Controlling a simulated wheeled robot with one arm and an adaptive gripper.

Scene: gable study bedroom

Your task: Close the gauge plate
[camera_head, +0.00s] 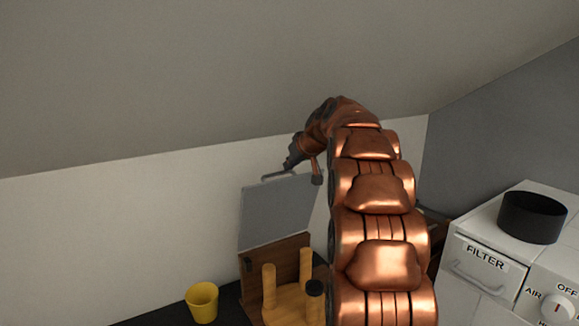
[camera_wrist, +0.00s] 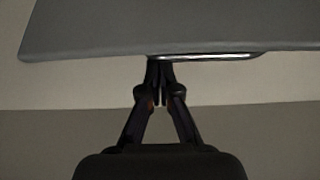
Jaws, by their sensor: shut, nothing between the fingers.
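The gauge plate (camera_head: 277,212) is a flat grey panel standing raised, nearly upright, above a wooden box (camera_head: 262,259) in the head view. A pale bar handle (camera_head: 278,177) runs along its top edge. In the wrist view, the plate (camera_wrist: 150,28) fills the top and its shiny handle (camera_wrist: 215,57) lies along the near edge. My gripper (camera_wrist: 160,66) is shut and empty, its fingertips close to the left part of the handle. I cannot tell whether they touch it. In the head view, my gripper (camera_head: 289,165) is at the plate's top edge, and my arm hides the area to the right.
A yellow cup (camera_head: 202,302) stands left of the box on a dark surface. Wooden posts (camera_head: 305,265) rise in front of the plate. A white unit (camera_head: 480,262) marked FILTER, with a black round container (camera_head: 532,217) on top, is at right. The sloped ceiling (camera_head: 200,80) hangs above.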

